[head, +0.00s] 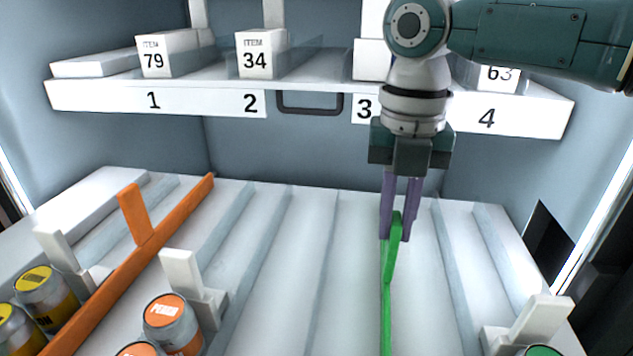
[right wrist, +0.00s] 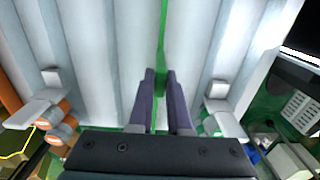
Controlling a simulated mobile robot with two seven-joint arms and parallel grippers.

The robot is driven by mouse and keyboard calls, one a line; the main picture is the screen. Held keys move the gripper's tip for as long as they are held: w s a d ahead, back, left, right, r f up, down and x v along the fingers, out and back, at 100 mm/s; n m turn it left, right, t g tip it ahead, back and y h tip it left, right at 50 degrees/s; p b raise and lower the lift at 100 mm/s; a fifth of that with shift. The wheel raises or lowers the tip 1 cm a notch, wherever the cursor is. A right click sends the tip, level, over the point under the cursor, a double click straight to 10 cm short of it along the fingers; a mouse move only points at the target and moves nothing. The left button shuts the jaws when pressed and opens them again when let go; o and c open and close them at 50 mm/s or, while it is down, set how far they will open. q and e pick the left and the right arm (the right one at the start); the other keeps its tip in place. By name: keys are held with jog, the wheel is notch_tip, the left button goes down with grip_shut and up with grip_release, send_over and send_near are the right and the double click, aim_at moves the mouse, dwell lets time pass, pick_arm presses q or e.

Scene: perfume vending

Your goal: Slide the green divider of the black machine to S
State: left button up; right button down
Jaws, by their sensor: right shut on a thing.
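The green divider (head: 387,300) stands upright on the white slotted shelf (head: 290,260), running front to back right of the shelf's middle. My right gripper (head: 398,236) reaches down from above and is shut on the divider's raised tab. In the right wrist view the divider (right wrist: 163,40) runs between the two purple fingers of my right gripper (right wrist: 160,72). No S mark can be made out in either view. My left gripper is not in view.
An orange divider (head: 140,245) stands at the left. Cans with orange tops (head: 172,318) and yellow tops (head: 40,290) sit at the front left, beside white pushers (head: 185,275). Another pusher (head: 535,322) stands at the front right. A numbered shelf (head: 190,97) with boxes hangs above.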

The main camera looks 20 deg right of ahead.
jog(key=shift+w+a, duration=0.1)
jog(key=shift+a, duration=0.1)
jog(key=c, duration=1.3)
grip_release()
jog(key=shift+o, duration=1.4)
jog(key=shift+a, duration=0.1)
jog(key=shift+o, duration=0.8)
notch_tip(320, 180, up, 10)
jog(key=shift+r, duration=0.1)
